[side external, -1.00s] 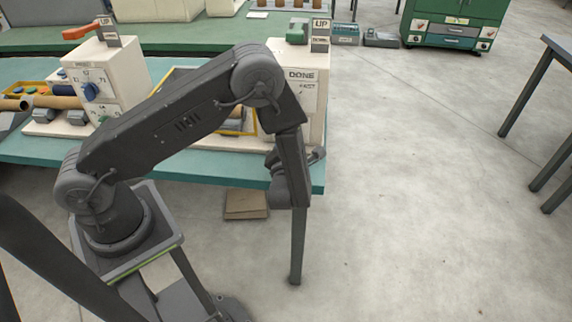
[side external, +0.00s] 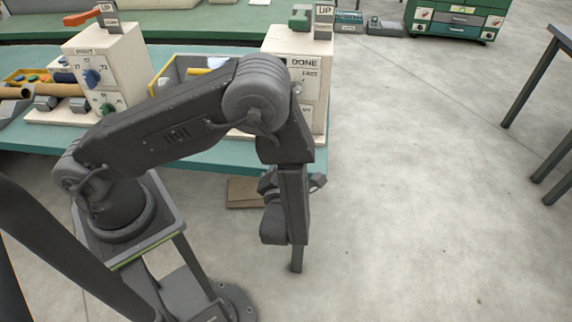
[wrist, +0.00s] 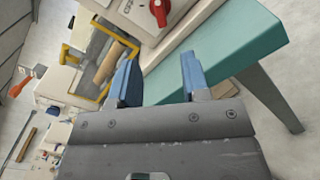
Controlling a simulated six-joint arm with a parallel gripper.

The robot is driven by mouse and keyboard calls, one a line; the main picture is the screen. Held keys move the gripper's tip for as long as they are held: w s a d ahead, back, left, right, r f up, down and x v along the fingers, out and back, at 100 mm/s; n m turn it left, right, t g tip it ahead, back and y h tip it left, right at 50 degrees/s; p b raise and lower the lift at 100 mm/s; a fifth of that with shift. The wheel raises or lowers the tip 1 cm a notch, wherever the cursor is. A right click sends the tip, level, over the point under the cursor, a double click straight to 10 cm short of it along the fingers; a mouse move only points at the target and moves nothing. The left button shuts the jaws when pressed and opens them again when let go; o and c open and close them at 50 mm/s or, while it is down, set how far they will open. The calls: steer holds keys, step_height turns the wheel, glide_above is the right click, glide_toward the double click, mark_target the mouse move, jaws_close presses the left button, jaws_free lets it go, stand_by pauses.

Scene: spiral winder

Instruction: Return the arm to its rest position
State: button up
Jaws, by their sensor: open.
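My gripper (wrist: 160,82) shows in the wrist view as two blue fingers, spread apart with nothing between them. In the side external view my arm (side external: 165,125) is bent at a high elbow, and its forearm (side external: 294,195) hangs down in front of the bench's near right corner. The fingertips cannot be made out in that view. The teal bench (side external: 200,157) lies behind the forearm, and its edge also shows in the wrist view (wrist: 225,50).
On the bench stand a white DONE box (side external: 308,75), a white dial box (side external: 105,70) and a yellow-edged tray (side external: 157,78). In the wrist view, a brown tube (wrist: 110,62) lies in the tray and a red knob (wrist: 159,12) is near. Open floor lies right of my arm.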

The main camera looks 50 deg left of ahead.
steer(key=s+a+r+n+g+h, duration=0.1)
steer(key=s+a+r+n+g, duration=0.25)
steer(key=r+n+g, duration=0.4)
steer(key=s+a+r+n+g+h, duration=0.1)
steer(key=s+a+r+n+g, duration=0.3)
steer(key=n, duration=0.7)
steer(key=s+d+r+n+t+h, duration=0.2)
steer(key=s+r+n+h, duration=0.1)
steer(key=r+n+h, duration=0.2)
steer(key=s+d+r+n+t+h, duration=0.2)
steer(key=s+d+r+n+h, duration=0.1)
steer(key=r+n, duration=0.5)
steer(key=s+n+h, duration=0.1)
steer(key=n+h, duration=0.1)
steer(key=n, duration=0.1)
steer(key=shift+s+d+r+n+h, duration=0.2)
steer(key=shift+d+r+n+h, duration=0.15)
steer(key=shift+r+h, duration=0.05)
